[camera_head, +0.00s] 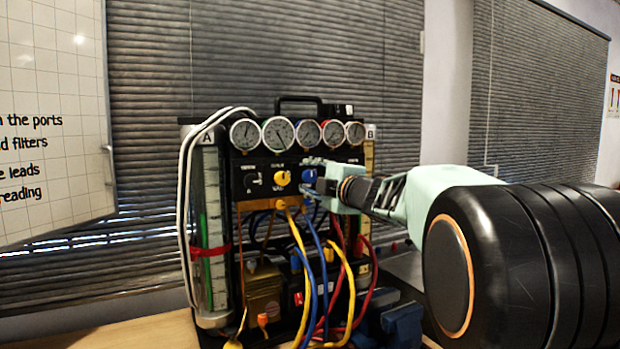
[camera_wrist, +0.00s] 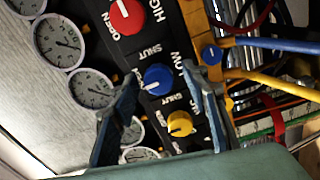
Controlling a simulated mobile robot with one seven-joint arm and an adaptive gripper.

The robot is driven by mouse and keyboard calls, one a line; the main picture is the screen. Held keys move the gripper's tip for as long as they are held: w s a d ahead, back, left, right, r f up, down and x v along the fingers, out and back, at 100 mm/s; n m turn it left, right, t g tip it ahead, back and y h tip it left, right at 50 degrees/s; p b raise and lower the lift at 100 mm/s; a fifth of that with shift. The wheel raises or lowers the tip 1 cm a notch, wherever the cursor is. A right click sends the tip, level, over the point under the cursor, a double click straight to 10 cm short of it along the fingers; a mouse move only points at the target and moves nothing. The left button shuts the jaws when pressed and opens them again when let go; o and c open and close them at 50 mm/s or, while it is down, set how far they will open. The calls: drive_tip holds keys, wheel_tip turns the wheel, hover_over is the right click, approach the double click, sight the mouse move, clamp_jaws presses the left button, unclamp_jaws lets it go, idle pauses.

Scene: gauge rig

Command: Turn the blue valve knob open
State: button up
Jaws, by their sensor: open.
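The blue valve knob (camera_wrist: 158,79) sits on the black panel between the red knob (camera_wrist: 126,16) and the yellow knob (camera_wrist: 180,123) in the wrist view. It also shows in the head view (camera_head: 309,175), just right of the yellow knob (camera_head: 282,177). My gripper (camera_wrist: 160,84) is open, with one finger on each side of the blue knob in the wrist view. I cannot tell whether either finger touches it. In the head view my gripper (camera_head: 312,176) reaches the panel from the right and hides the red knob.
A row of round gauges (camera_head: 277,134) tops the rig. Blue hoses (camera_wrist: 275,45), yellow hoses (camera_wrist: 275,84) and red hoses hang from ports below the knobs, close to my gripper. A clear cylinder (camera_head: 211,225) with white tubes stands at the rig's left.

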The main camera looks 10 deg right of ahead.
drive_tip(key=v, duration=1.1)
drive_tip(key=shift+s, duration=0.35)
drive_tip(key=shift+d+r, duration=0.1)
